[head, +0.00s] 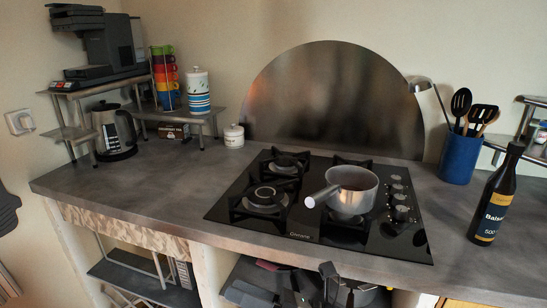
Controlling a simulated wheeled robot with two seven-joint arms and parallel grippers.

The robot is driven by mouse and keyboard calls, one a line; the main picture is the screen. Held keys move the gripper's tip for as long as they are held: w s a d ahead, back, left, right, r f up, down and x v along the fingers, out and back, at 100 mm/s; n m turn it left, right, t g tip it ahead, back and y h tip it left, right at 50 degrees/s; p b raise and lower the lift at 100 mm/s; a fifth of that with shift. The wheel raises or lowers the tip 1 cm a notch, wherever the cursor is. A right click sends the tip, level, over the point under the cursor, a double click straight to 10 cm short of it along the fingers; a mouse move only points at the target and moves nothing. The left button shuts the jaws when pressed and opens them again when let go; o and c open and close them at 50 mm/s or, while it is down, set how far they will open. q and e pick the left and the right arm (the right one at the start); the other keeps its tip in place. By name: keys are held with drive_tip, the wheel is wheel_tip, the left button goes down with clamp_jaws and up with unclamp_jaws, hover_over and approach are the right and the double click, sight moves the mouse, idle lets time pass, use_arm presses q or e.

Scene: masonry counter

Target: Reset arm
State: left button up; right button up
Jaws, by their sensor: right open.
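My right gripper (313,277) shows at the bottom middle of the head view, low in front of the counter's front edge. Its dark fingers are apart, with nothing seen between them. It blends with the dark shelf behind it, so its outline is hard to read. It is below the hob and apart from the pot. My left gripper is not in view.
A grey counter (160,190) carries a black gas hob (300,222) with a metal saucepan (353,190). A dark bottle (495,195) and blue utensil holder (460,158) stand right. A kettle (114,130), coffee machine (108,40) and stacked cups (165,75) stand left.

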drive_tip(key=d+f+m+t+h, duration=0.5)
drive_tip(key=m, duration=0.8)
drive_tip(key=d+f+m+t+h, duration=0.4)
drive_tip(key=f+m+t+h, duration=0.15)
drive_tip(key=m, duration=0.65)
drive_tip(key=s+d+f+m+g+h, duration=0.6)
drive_tip(key=s+d+f+m, duration=0.4)
drive_tip(key=m, duration=0.5)
wheel_tip(320, 180, down, 2)
drive_tip(key=s+h, duration=0.1)
drive_tip(key=s, duration=0.1)
drive_tip(key=shift+s+d, duration=0.3)
drive_tip(key=shift+d, duration=0.1)
clamp_jaws()
